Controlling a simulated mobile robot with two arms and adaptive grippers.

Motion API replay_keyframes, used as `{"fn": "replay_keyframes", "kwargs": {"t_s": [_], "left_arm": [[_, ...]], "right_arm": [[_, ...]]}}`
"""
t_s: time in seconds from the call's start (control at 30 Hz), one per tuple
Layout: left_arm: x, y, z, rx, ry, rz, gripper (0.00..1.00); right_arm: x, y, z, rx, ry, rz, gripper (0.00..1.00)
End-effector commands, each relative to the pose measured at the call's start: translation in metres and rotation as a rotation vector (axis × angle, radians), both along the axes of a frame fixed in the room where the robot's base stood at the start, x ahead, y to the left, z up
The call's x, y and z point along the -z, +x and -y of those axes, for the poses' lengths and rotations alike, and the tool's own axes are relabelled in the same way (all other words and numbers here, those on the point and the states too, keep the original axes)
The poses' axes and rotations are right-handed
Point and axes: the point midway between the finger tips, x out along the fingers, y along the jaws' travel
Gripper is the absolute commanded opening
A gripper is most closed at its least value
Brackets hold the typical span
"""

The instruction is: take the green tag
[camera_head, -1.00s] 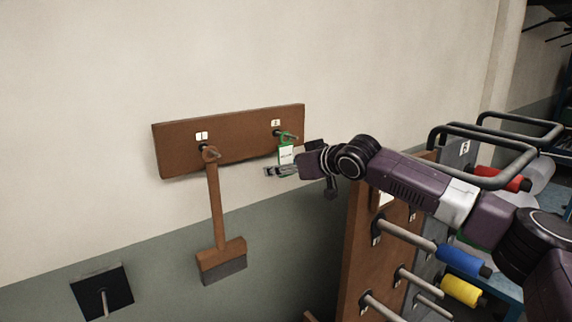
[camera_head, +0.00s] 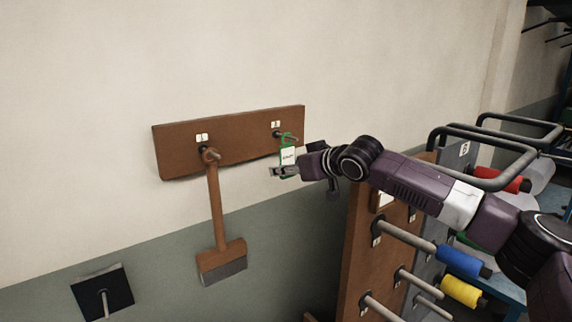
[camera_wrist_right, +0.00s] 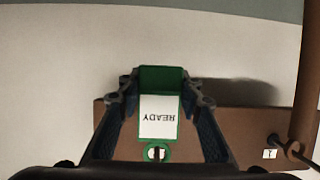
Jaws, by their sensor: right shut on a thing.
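The green tag (camera_head: 288,156) has a white label that reads READY and hangs at the right-hand peg (camera_head: 291,138) of the brown wall board (camera_head: 178,150). In the right wrist view the tag (camera_wrist_right: 158,117) is upside down, and its ring appears to be around the peg end. My right gripper (camera_head: 286,172) is shut on the lower part of the tag, with a finger on each side of it in the wrist view (camera_wrist_right: 160,95). My left gripper is not in view.
A brush with a wooden handle (camera_head: 217,205) hangs from the board's left peg. A brown rack (camera_head: 362,235) with pegs and blue (camera_head: 458,260) and yellow (camera_head: 461,291) spools stands below my right arm. A dark plate with a peg (camera_head: 102,290) is low at the left.

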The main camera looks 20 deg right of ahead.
Motion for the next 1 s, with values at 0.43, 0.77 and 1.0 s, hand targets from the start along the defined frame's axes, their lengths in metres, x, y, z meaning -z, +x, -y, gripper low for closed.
{"fn": "replay_keyframes", "kwargs": {"t_s": [0.43, 0.77, 1.0], "left_arm": [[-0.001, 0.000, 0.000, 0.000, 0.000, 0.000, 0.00], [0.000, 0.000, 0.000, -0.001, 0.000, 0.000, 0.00], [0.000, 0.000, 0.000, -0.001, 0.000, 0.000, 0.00]], "right_arm": [[-0.003, -0.018, 0.008, 0.002, 0.000, 0.000, 0.04], [-0.007, -0.051, 0.020, 0.002, 0.000, 0.001, 0.04], [-0.009, -0.058, 0.022, 0.001, -0.001, 0.002, 0.04]]}}
